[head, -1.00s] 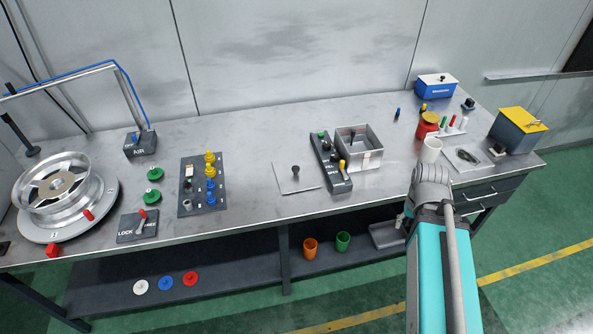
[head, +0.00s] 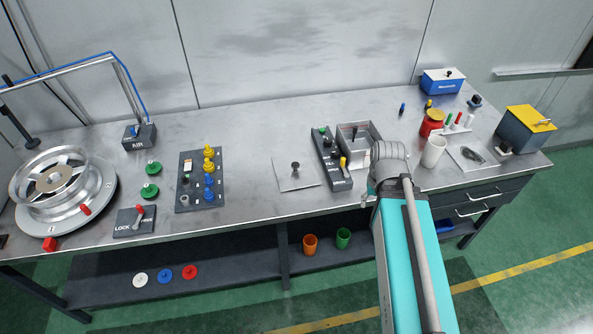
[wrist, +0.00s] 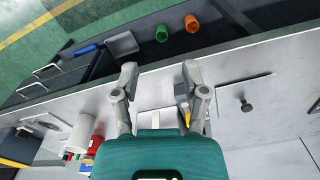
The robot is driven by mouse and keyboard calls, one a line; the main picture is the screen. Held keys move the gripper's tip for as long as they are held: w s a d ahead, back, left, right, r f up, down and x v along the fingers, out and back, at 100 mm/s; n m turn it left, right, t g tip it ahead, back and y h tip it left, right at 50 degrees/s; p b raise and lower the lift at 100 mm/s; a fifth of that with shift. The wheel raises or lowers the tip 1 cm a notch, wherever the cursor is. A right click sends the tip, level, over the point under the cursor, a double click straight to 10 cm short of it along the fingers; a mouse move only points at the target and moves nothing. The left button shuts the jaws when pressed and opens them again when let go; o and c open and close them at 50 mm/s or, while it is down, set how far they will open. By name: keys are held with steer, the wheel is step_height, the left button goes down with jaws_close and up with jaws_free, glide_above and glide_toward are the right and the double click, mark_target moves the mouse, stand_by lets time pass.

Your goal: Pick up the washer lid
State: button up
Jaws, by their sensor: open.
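The washer lid (head: 286,182) looks like a thin, flat, light grey square plate with a dark upright knob (head: 295,167). It lies flat on the bench, left of the black switch panel and the open metal box. In the wrist view the lid (wrist: 229,98) is at the right, its knob pointing up from the plate. My gripper (wrist: 159,70) is open, with nothing between its fingertips. It is above the bench near the metal box, to the right of the lid in the head view and apart from it. My arm hides part of the box's right side in the head view.
A white cup (head: 433,152) and red can (head: 431,122) stand to the right. Bare bench lies left of the lid, toward the dark panel of coloured knobs (head: 186,205).

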steer(key=shift+o, duration=2)
steer(key=shift+w+a, duration=0.15)
steer(key=shift+w, duration=0.15)
steer(key=n+y, duration=0.2)
steer(key=n, duration=1.1)
glide_above(295, 163)
steer(key=d, duration=0.2)
steer(key=shift+s+a+r+t, duration=0.1)
steer(key=shift+s+a+t, duration=0.05)
steer(key=shift+s+t, duration=0.3)
steer(key=f+b, duration=0.2)
steer(key=b, duration=0.1)
steer(key=f+b, duration=0.2)
steer(key=f, duration=0.1)
steer(key=a+f+b, duration=0.1)
steer(key=f+b, duration=0.2)
steer(key=shift+w+f+b, duration=0.25)
steer(key=shift+b, duration=0.05)
steer(key=shift+f, duration=0.1)
